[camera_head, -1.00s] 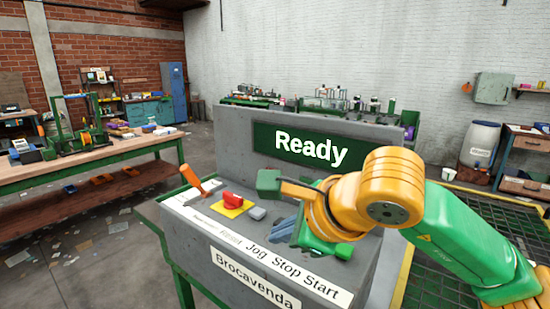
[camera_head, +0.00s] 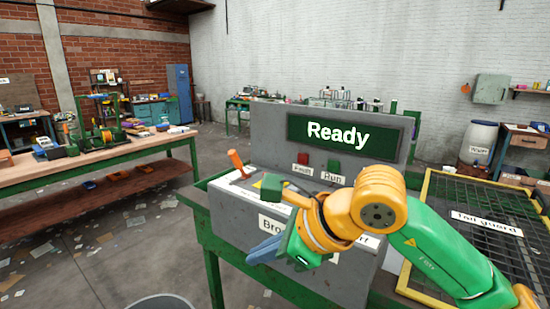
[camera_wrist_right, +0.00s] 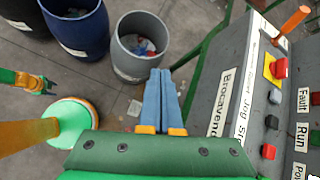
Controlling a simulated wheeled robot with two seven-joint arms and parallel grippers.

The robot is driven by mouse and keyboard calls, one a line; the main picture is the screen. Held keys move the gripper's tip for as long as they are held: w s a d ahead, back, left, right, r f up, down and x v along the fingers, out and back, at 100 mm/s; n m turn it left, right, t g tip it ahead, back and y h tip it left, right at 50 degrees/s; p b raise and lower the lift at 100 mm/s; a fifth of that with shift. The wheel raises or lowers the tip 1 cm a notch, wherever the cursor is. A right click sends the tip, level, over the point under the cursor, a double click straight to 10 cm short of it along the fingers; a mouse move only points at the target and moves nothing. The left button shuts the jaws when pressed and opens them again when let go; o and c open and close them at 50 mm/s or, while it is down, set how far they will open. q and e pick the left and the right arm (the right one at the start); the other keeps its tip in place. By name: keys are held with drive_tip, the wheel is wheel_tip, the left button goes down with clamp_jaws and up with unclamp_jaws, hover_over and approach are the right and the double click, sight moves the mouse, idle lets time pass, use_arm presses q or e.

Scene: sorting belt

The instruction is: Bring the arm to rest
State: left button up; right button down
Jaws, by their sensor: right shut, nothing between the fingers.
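My right arm reaches in from the right in the head view. Its gripper (camera_head: 264,250) is in front of the console's near face, clear of the buttons. In the right wrist view the blue fingers (camera_wrist_right: 160,98) lie together with nothing between them, pointing toward the floor and a grey bin. The grey console (camera_head: 232,205) has a screen (camera_head: 338,134) reading "Ready". At the left edge of the wrist view, a small green and dark claw-like part (camera_wrist_right: 36,83) may be my left gripper; its jaws are too small to judge.
The console has an orange lever (camera_head: 237,163), a red Fault part (camera_head: 304,159) and a green Run part (camera_head: 333,167). A grey bin (camera_wrist_right: 126,62) and a blue bin (camera_wrist_right: 83,40) stand on the floor. A yellow-framed tail guard (camera_head: 470,205) lies right. A workbench (camera_head: 100,165) stands left.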

drive_tip(key=a+f+m+g+y, duration=0.3)
drive_tip(key=a+m+g+y, duration=0.15)
drive_tip(key=y, duration=0.25)
drive_tip(key=w+d+f+m+t+y, duration=0.1)
drive_tip(key=w+f+m+t+y, duration=0.4)
drive_tip(key=m, duration=0.6)
drive_tip(key=w+d+f+m+t+h, duration=0.2)
drive_tip(key=d+f+m+t+h, duration=0.2)
drive_tip(key=d+f+m+h, duration=0.45)
drive_tip(key=w+d+f+m+t+h, duration=0.25)
drive_tip(key=d+f+m+t, duration=0.25)
drive_tip(key=f+m, duration=0.75)
drive_tip(key=s+d+f+m+g+h, duration=0.35)
drive_tip(key=s+f, duration=0.55)
drive_tip(key=f, duration=0.3)
drive_tip(key=s+d+f+m+g+h, duration=0.3)
drive_tip(key=s+d+f+m, duration=0.15)
drive_tip(key=s+f, duration=0.5)
drive_tip(key=s+d+f+m+g+h, duration=0.1)
drive_tip(key=s+f, duration=0.4)
drive_tip(key=s, duration=0.7)
drive_tip(key=s+d+f+m+g+h, duration=0.1)
drive_tip(key=s+f+g, duration=0.4)
drive_tip(key=s, duration=0.7)
drive_tip(key=d+m+g, duration=0.1)
drive_tip(key=m, duration=0.1)
drive_tip(key=shift+s+d+f+m, duration=0.2)
drive_tip(key=shift+s+f+m, duration=0.1)
drive_tip(key=shift+m, duration=0.05)
